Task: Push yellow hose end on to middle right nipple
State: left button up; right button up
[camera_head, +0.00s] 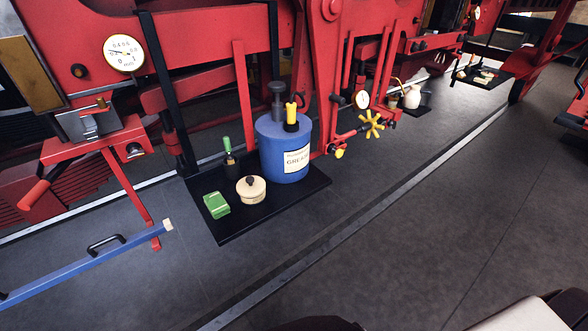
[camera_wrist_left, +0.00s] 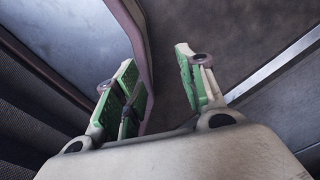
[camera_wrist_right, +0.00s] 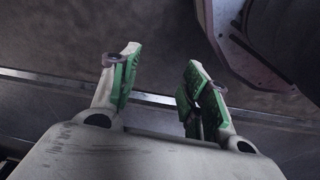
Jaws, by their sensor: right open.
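I cannot make out a yellow hose end or a row of nipples for certain in any view. In the head view a small yellow-tipped piece (camera_head: 339,153) ends the red pipework right of the blue grease drum (camera_head: 283,150). A yellow star handwheel (camera_head: 371,124) and a round gauge (camera_head: 362,99) sit beside it. My left gripper (camera_wrist_left: 155,57) is open and empty in the left wrist view, above the dark floor. My right gripper (camera_wrist_right: 160,60) is open and empty in the right wrist view. Neither gripper shows clearly in the head view.
A black mat (camera_head: 235,228) on the floor bears the drum, a cream pot (camera_head: 251,190), a green box (camera_head: 216,204) and a green-topped bottle (camera_head: 229,155). A blue bar (camera_head: 85,262) lies lower left. Red machinery fills the back. The grey floor (camera_head: 430,220) in front is clear.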

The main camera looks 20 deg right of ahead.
jog(key=w+a+r+t+p, duration=0.1)
jog(key=w+r, duration=0.4)
jog(key=r, duration=0.6)
jog(key=w+a+r+m+t+p, duration=0.1)
jog(key=w+r, duration=0.5)
jog(key=r, duration=0.5)
jog(key=w+a+r+t+p, duration=0.15)
jog(key=w+r, duration=0.35)
jog(key=r, duration=0.7)
jog(key=m+t+h, duration=0.3)
jog(key=t, duration=0.9)
send_near(292, 113)
pick_arm(q)
jog(key=r, duration=0.1)
jog(key=d+r, duration=0.1)
jog(key=s+d+r, duration=0.1)
jog(key=r, duration=0.1)
jog(key=shift+d, duration=0.25)
pick_arm(e)
jog(key=shift+w, duration=0.2)
pick_arm(q)
jog(key=shift+d, duration=0.15)
pick_arm(e)
jog(key=shift+w, duration=0.15)
